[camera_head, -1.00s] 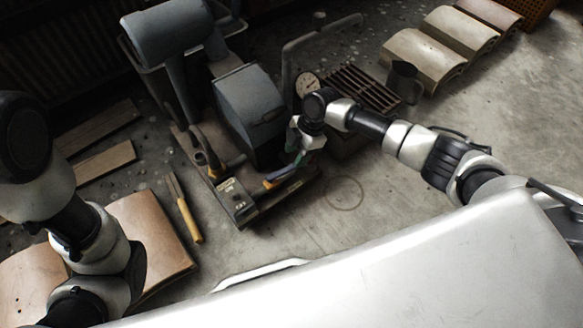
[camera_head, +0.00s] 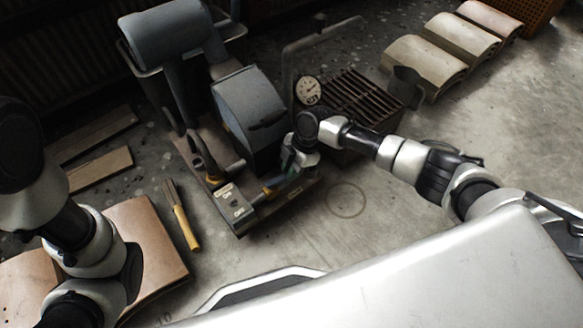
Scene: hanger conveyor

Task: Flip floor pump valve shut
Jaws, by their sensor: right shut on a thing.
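The floor pump (camera_head: 243,100) is a dark grey machine on a wooden base at upper centre. At the front of its base is a small grey block (camera_head: 237,206) with pale labels, too small to read surely. A yellow-orange valve lever (camera_head: 267,193) lies beside the block, its far end hidden by my gripper. My right gripper (camera_head: 284,178) is shut on the lever from the right, its fingertips small and dark. My left arm (camera_head: 75,225) comes in from the left, but its gripper does not show.
A round gauge (camera_head: 308,90) and a dark grate (camera_head: 355,97) stand behind my right arm. A yellow-handled brush (camera_head: 184,222) lies left of the pump. Curved tiles (camera_head: 425,64) lie at upper right. Wooden boards (camera_head: 100,168) lie at left.

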